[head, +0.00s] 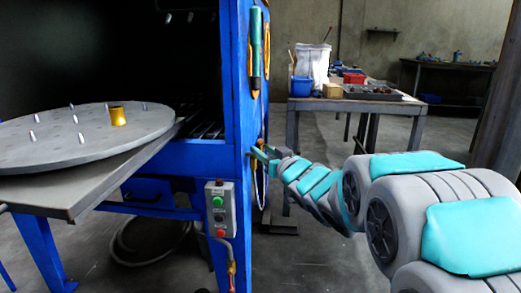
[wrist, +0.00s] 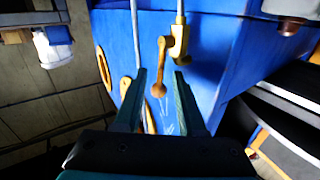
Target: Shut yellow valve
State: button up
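The yellow valve (wrist: 179,42) is on the blue cabinet wall in the wrist view, with a thin pipe entering it from above. Its yellow-orange lever handle (wrist: 161,66) hangs down to the left of the valve body, with a rounded lower end. My gripper (wrist: 160,72) is open, and the lever shows between its two fingertips; I cannot tell how far beyond them it is. Nothing is held. In the head view my gripper (head: 265,157) is at the right side of the blue cabinet (head: 236,110), and the valve cannot be made out there.
A control box (head: 220,208) with green and red buttons is on the cabinet front. A round turntable (head: 75,140) carries a gold cylinder (head: 118,116). A workbench (head: 365,104) with a blue bin (head: 302,86) stands behind. The floor right of the cabinet is mostly open.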

jog(key=shift+x, duration=0.85)
grip_shut()
dwell(0.8)
